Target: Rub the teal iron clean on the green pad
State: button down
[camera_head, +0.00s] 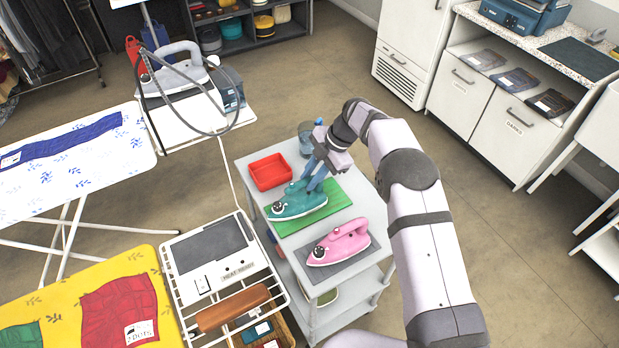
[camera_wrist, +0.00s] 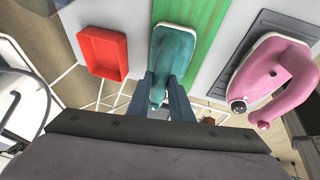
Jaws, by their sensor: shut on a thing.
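The teal iron (camera_head: 297,201) sits on the green pad (camera_head: 338,199) on top of the grey cart, and it also shows in the wrist view (camera_wrist: 172,50). My gripper (camera_head: 312,178) is shut on the teal iron's handle from above; its two fingers (camera_wrist: 170,98) straddle the handle in the wrist view. The green pad (camera_wrist: 203,45) shows beside and beyond the iron in that view. The iron looks flat against the pad, but its underside is hidden, and the fingers cover part of the handle.
A pink iron (camera_head: 339,243) stands on a dark grey mat (camera_head: 352,262) at the cart's near side. A red tray (camera_head: 269,171) and a glass container (camera_head: 305,137) are on the far side. Open floor lies to the right.

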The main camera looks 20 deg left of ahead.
jog(key=shift+w+d+b, duration=0.85)
jog(key=shift+w+d, duration=1.6)
jog(key=shift+d, duration=0.55)
jog(key=shift+s+a+b, duration=1.35)
jog(key=shift+s+a, duration=0.15)
jog(key=shift+s, duration=0.25)
jog(key=shift+s+a+b, duration=1.35)
jog(key=shift+s+a, duration=0.1)
jog(key=shift+s, duration=0.3)
jog(key=shift+w+d, duration=0.25)
jog(key=shift+w, duration=0.05)
jog(key=shift+w+d+p, duration=0.9)
jog(key=shift+w+d, duration=0.25)
jog(key=shift+w, duration=0.25)
jog(key=shift+w+r, duration=0.1)
jog(key=shift+r, duration=0.1)
notch_tip(320, 180, up, 2)
jog(key=shift+r+p, duration=0.15)
jog(key=shift+p, duration=0.4)
jog(key=shift+r+p, duration=0.35)
jog(key=shift+r, duration=0.4)
notch_tip(320, 180, up, 4)
jog(key=shift+r+p, duration=0.1)
jog(key=shift+p, duration=1.15)
